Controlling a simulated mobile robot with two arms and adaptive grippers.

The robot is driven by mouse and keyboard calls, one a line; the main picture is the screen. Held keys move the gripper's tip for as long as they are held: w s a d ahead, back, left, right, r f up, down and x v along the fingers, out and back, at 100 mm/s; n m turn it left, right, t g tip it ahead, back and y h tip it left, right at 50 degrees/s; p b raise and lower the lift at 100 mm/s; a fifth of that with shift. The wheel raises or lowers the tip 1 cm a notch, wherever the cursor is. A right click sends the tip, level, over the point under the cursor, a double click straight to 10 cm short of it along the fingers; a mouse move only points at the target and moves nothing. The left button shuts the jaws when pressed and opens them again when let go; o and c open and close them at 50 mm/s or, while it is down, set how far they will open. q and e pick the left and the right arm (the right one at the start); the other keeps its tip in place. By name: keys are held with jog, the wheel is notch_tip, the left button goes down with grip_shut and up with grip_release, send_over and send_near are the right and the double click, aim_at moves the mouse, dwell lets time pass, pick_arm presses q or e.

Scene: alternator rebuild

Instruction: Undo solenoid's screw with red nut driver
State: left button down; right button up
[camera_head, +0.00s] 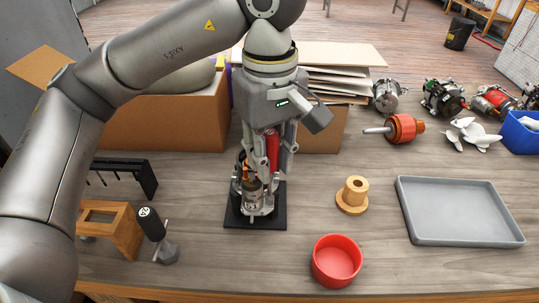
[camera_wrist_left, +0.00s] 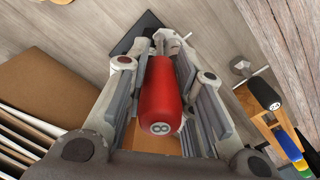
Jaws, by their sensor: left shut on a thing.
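My left gripper (camera_head: 258,208) comes down from above with its fingers around the red nut driver (camera_head: 272,150), shut on it. In the left wrist view the red handle (camera_wrist_left: 161,92) lies between the finger pads, its butt end marked 8 towards the camera. The solenoid (camera_head: 252,187), a metal cylinder with orange-copper parts, is behind and between the fingers on a black base plate (camera_head: 276,217). The driver's tip and the screw are hidden, so I cannot tell whether they touch. My right gripper is not in view.
A red bowl (camera_head: 336,262), a wooden flanged bushing (camera_head: 352,195) and a grey tray (camera_head: 458,238) are to the right. A wooden holder (camera_head: 123,232), a black-handled tool (camera_head: 152,224) and a black rack (camera_head: 148,178) are left. Cardboard boxes (camera_head: 180,120) stand behind.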

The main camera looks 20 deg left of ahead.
pick_arm(q)
jog(key=shift+n, duration=0.4)
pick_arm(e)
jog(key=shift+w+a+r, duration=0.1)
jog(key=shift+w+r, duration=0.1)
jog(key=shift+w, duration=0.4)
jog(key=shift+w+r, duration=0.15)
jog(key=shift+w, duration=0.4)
pick_arm(q)
jog(key=shift+n, duration=0.4)
